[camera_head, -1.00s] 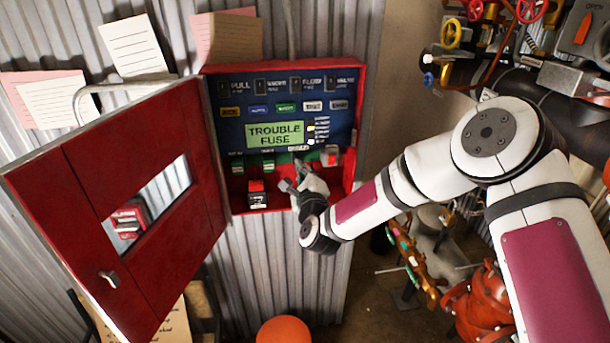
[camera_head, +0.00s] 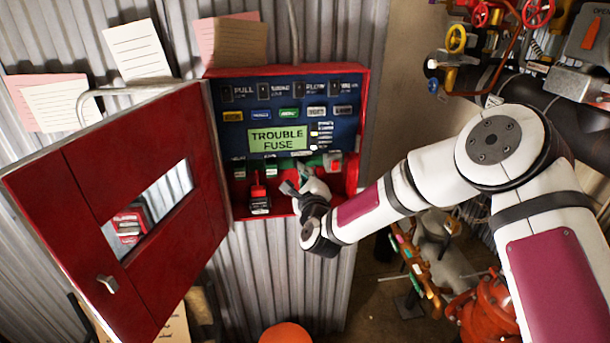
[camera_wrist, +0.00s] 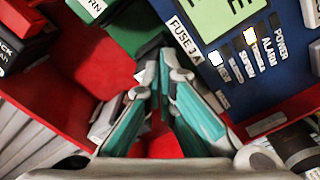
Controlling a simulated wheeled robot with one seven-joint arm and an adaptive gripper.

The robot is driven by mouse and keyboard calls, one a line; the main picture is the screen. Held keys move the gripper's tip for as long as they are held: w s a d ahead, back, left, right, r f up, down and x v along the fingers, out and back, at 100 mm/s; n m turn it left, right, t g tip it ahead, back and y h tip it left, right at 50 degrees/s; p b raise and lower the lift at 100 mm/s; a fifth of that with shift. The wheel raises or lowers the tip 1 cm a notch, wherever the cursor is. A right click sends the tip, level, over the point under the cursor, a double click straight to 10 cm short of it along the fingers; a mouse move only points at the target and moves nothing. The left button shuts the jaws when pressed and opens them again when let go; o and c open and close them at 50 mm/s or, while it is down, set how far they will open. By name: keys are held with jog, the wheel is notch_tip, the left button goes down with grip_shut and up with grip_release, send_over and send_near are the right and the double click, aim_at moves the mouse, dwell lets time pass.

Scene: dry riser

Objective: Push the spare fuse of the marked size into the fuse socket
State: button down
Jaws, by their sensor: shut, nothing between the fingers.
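The red alarm cabinet (camera_head: 364,110) stands open, with a blue panel whose green display (camera_head: 278,139) reads "TROUBLE FUSE". A "FUSE 3A" label (camera_wrist: 187,38) shows in the wrist view beside my fingertips. The fuse socket is not clearly visible; my fingers cover the area beside that label. My gripper (camera_head: 303,178) is inside the lower part of the cabinet, under the display. In the wrist view my gripper (camera_wrist: 160,68) has its teal-padded fingers together at the tips, with no fuse seen between them. No spare fuse can be made out.
The open red door (camera_head: 110,225) hangs at the left. A black block with a red top (camera_head: 259,195) sits in the cabinet's lower left. Green terminal blocks (camera_wrist: 125,28) lie close to my fingers. Pipes and valve wheels (camera_head: 538,12) are at the right.

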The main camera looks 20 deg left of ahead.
jog(key=shift+w+a+b, duration=0.3)
jog(key=shift+w+a, duration=0.05)
jog(key=shift+w, duration=0.15)
jog(key=shift+s, duration=0.1)
